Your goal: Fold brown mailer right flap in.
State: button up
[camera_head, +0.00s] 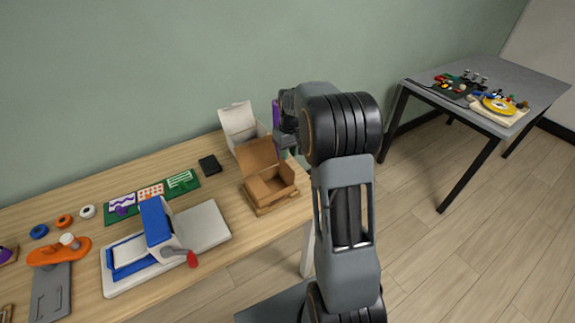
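The brown mailer (262,208) stands at the right end of the wooden workbench. Its lid is raised and leans back behind the open box. Its inside looks empty. A flap seems to stand out at its right side, but it is too small to tell its exact angle. My gripper (286,143) is just behind and above the right side of the mailer, partly covered by my arm. Its fingertips are not clear, so I cannot tell whether it is open or touches the flap.
A white open box (238,122) stands behind the mailer. A purple item (275,113) is partly hidden by my gripper. A blue and white press (155,240), small boards (180,179) and a black block (209,164) lie left. A grey table (440,97) stands apart at right.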

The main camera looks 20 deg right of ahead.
aim_at(287, 165)
jog(key=shift+a+f, duration=0.2)
jog(key=shift+f, duration=2.8)
grip_shut()
